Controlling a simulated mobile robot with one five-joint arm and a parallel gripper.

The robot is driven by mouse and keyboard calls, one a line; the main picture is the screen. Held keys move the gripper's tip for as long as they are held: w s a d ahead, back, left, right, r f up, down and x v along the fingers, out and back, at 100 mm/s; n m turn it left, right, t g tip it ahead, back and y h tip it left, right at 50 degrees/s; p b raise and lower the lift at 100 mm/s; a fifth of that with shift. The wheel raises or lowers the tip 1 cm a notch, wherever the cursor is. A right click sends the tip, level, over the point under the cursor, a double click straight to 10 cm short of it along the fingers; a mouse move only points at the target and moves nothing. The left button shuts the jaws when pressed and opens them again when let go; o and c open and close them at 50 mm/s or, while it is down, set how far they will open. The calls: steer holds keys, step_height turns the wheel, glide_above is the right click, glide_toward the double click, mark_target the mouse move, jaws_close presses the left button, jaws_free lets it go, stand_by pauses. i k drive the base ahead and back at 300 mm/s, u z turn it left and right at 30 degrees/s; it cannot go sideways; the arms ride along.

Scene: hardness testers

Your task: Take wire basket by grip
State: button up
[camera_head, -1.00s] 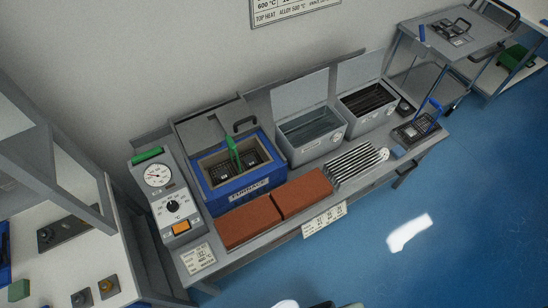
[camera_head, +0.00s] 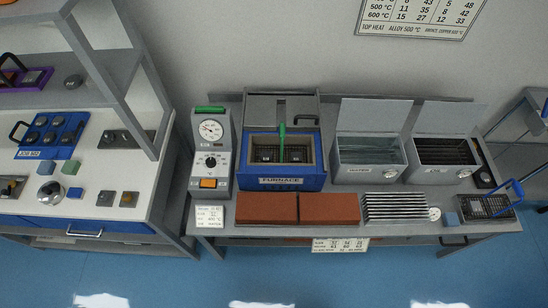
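A dark wire basket (camera_head: 486,207) with an upright blue grip (camera_head: 516,190) sits at the right front corner of the bench. Another dark basket (camera_head: 265,154) with an upright green grip (camera_head: 282,142) sits inside the open blue furnace (camera_head: 310,182). The frames do not show which basket the task means. Both baskets are apart from any gripper in view. My gripper is out of the picture.
Two grey open-lidded tanks (camera_head: 368,174) (camera_head: 432,174) stand right of the furnace. Red bricks (camera_head: 266,209) and a slatted metal rack (camera_head: 396,207) lie along the bench front. A control box (camera_head: 211,158) stands left. Blue floor is clear in front.

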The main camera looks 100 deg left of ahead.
mark_target(282, 145)
steer(key=u, duration=3.3)
steer(key=i, duration=1.05)
steer(key=u, duration=1.3)
steer(key=k, duration=1.2)
steer(key=u, duration=0.45)
